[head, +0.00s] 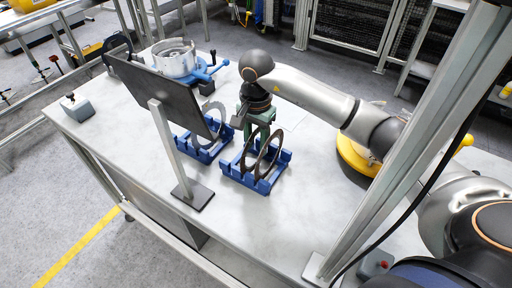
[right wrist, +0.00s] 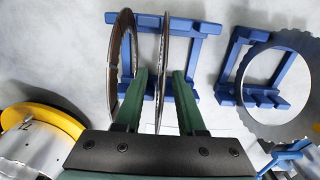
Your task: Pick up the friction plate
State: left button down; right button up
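Two dark ring-shaped friction plates stand upright in a blue rack (head: 235,175) at the middle of the table. In the right wrist view, one friction plate (right wrist: 165,45) shows nearly edge-on between the green fingers of my right gripper (right wrist: 160,74). The other plate (right wrist: 117,70), with a brownish rim, is left of the fingers. The fingers are apart, with gaps visible beside the plate between them. In the head view, my right gripper (head: 256,120) points down over the rack (right wrist: 185,27). My left gripper is not in view.
A second blue rack (head: 207,156) holds a grey toothed ring (right wrist: 251,112). A dark panel on a post (head: 168,145) stands left of the racks. A metal housing (head: 174,57) stands behind it, and a yellow-rimmed round part (head: 357,158) is at right.

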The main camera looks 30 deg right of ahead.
grip_shut()
dwell(1.3)
